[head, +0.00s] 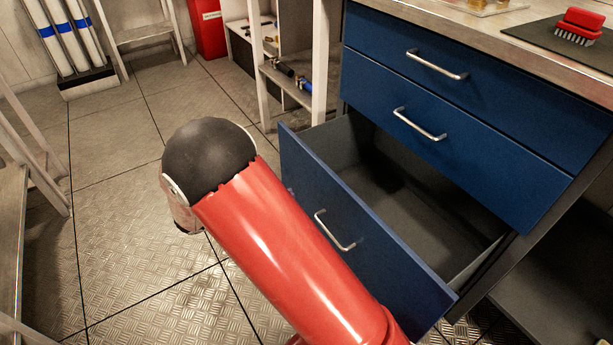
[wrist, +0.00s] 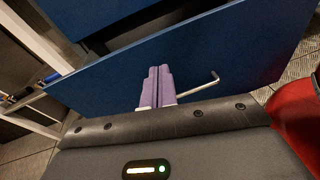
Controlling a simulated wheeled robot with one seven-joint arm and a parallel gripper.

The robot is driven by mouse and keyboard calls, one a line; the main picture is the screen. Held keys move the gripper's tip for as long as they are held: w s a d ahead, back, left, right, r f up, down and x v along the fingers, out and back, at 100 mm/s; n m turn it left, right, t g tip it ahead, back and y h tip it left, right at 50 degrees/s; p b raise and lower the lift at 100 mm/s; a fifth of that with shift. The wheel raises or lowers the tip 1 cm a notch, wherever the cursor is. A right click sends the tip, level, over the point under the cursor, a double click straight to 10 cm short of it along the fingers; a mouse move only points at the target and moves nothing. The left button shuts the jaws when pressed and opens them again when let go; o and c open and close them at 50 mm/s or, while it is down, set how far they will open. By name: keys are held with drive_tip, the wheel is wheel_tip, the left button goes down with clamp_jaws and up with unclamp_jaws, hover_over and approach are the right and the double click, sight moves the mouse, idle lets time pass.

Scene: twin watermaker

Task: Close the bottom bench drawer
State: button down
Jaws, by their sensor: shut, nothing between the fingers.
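The bottom bench drawer (head: 360,225) is pulled well out in the head view, with its grey inside showing and looking empty. Its blue front carries a silver bar handle (head: 335,232). In the wrist view the drawer front (wrist: 225,60) fills the middle, and its handle (wrist: 200,88) shows to the right of the fingers. My gripper (wrist: 158,72) is shut and empty, with its purple fingers pointing at the drawer front, left of the handle. I cannot tell whether the fingertips touch the front. In the head view my red arm hides the gripper.
Two upper blue drawers (head: 440,85) are closed above it. A red brush (head: 578,28) lies on a dark mat on the bench top. A shelf stand (head: 290,75) stands left of the drawers. The metal floor at left is clear.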

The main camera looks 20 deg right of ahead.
sight(323, 173)
drive_tip(key=w+a+f+n+t+h, duration=0.1)
drive_tip(key=w+a+f+n+t, duration=0.1)
drive_tip(key=a+f+n+t, duration=0.15)
drive_tip(key=shift+m+g, duration=0.35)
drive_tip(key=x, duration=0.9)
drive_tip(key=r+p+x, duration=0.1)
drive_tip(key=x, duration=0.3)
drive_tip(key=shift+w+d+r, duration=0.1)
drive_tip(key=shift+d, duration=0.25)
drive_tip(key=shift+d, duration=0.1)
drive_tip(key=shift+w+d, duration=0.1)
drive_tip(key=shift+d, duration=0.15)
drive_tip(key=b+x, duration=0.2)
drive_tip(key=x, duration=2.2)
drive_tip(key=shift+r, duration=0.4)
drive_tip(key=shift+d+r, duration=0.15)
